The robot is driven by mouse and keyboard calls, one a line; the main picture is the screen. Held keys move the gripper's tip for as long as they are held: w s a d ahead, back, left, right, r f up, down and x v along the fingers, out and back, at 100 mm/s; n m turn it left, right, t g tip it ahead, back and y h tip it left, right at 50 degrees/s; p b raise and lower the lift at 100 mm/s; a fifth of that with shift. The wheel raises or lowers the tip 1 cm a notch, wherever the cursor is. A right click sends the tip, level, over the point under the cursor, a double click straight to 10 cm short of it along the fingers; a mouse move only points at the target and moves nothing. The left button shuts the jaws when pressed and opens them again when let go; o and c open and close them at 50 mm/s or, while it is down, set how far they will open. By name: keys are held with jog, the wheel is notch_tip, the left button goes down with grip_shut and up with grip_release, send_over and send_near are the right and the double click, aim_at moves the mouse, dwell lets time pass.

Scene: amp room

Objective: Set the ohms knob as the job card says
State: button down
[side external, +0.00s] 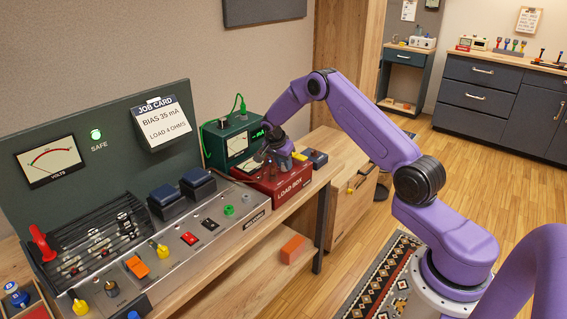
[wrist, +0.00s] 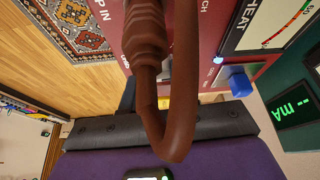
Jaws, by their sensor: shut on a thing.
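The red load box (side external: 290,187) stands on the bench beyond the amp panel; its red face (wrist: 205,45) also shows in the wrist view. My gripper (side external: 277,158) is low over the box top, shut on what appears to be the ohms knob. A blue block-like part (wrist: 238,82) sits beside a white meter (wrist: 275,22). The job card (side external: 163,122) reads BIAS 35 mA, LOAD 4 OHMS.
A green mA meter box (side external: 228,138) stands right behind the load box; its display (wrist: 294,109) shows dashes. The amp panel (side external: 200,225) with switches and knobs fills the left. An orange block (side external: 293,249) lies on the lower shelf. A green lamp marked SAFE (side external: 96,135) is lit.

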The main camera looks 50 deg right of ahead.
jog(key=n+t, duration=0.1)
jog(key=n, duration=0.1)
jog(key=n+t, duration=0.1)
jog(key=n, duration=0.2)
jog(key=shift+s+y, duration=0.15)
jog(key=shift+y, duration=0.15)
jog(key=shift+d+n+t+y, duration=0.1)
jog(key=shift+n+t+y, duration=0.35)
jog(key=shift+n, duration=1.55)
jog(key=c, duration=0.9)
grip_release()
jog(key=shift+r, duration=0.1)
jog(key=v, duration=1.7)
jog(key=shift+s, duration=0.25)
